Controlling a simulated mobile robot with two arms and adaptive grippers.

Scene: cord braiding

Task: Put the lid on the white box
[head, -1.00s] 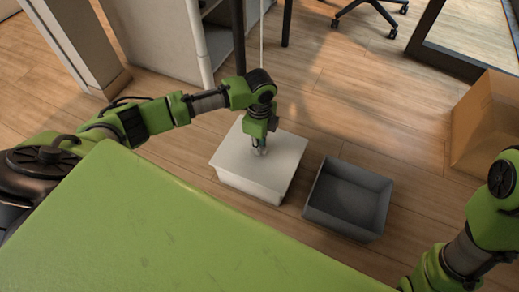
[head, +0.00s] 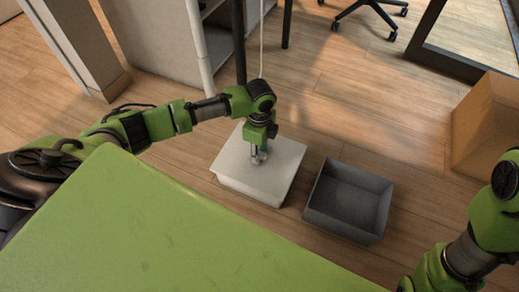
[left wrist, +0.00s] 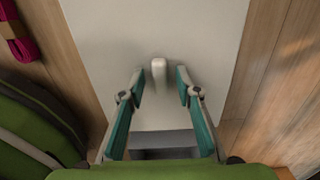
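The white box (head: 246,193) stands on the floor, left of a grey bin. Its flat white lid (head: 229,160) lies over its top and looks level; whether it is fully seated cannot be told. My left gripper (head: 257,158) is over the middle of the lid, pointing down. In the left wrist view, my left gripper's fingers (left wrist: 158,82) are spread on both sides of the lid's small white handle (left wrist: 159,72), with gaps between. The lid (left wrist: 115,35) fills the middle of that view. My right arm shows at the lower right, but its gripper is out of view.
The open grey bin (head: 347,200) stands empty right of the white box. A cardboard box (head: 488,125) is at the far right. A green surface (head: 150,225) covers the foreground. A magenta cord bundle (left wrist: 20,40) shows in the left wrist view.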

